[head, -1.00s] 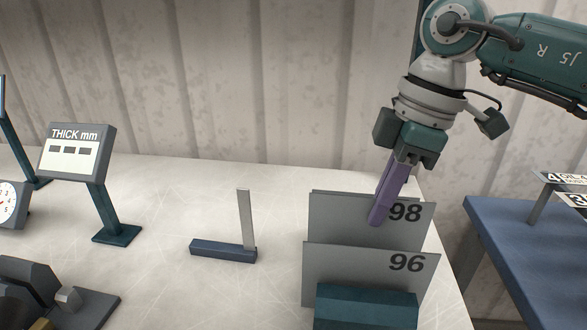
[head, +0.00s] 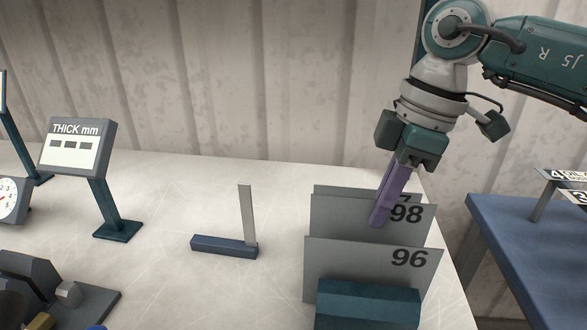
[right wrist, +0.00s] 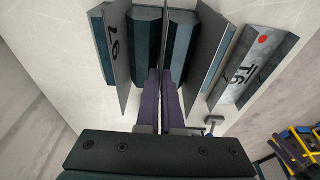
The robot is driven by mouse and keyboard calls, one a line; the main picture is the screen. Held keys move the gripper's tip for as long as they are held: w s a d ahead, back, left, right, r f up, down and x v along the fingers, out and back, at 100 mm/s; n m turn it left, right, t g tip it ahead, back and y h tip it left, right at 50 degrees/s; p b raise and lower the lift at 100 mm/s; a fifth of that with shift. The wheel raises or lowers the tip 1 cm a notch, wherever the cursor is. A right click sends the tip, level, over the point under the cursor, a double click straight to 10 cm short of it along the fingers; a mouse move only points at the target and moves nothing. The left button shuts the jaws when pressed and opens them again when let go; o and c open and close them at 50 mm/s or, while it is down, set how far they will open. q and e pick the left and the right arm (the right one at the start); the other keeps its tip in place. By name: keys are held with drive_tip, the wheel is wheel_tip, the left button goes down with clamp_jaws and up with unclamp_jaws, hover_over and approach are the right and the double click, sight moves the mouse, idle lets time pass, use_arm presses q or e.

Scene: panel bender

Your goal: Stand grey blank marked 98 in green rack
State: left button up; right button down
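The grey blank marked 98 (head: 345,222) stands upright between the blank marked 96 (head: 345,265) and another blank (head: 350,190) behind it. My right gripper (head: 380,220) has its purple fingers shut on the 98 blank near its upper edge. The front block of the green rack (head: 367,304) shows below the 96 blank. In the right wrist view the held blank is edge-on between the fingers (right wrist: 160,105), in line with a gap between rack blocks (right wrist: 145,42). The 98 blank's lower edge is hidden, so I cannot tell whether it is seated. My left gripper is out of view.
A small post on a dark base (head: 224,246) stands left of the rack. A thickness display (head: 75,148) and a dial (head: 10,200) are farther left. A blue table (head: 525,250) stands to the right.

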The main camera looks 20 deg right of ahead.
drive_tip(key=shift+b+x, duration=0.55)
drive_tip(key=shift+x, duration=0.6)
drive_tip(key=c, duration=1)
unclamp_jaws()
drive_tip(key=shift+d, duration=0.2)
drive_tip(key=shift+s, duration=0.1)
drive_tip(key=v, duration=1)
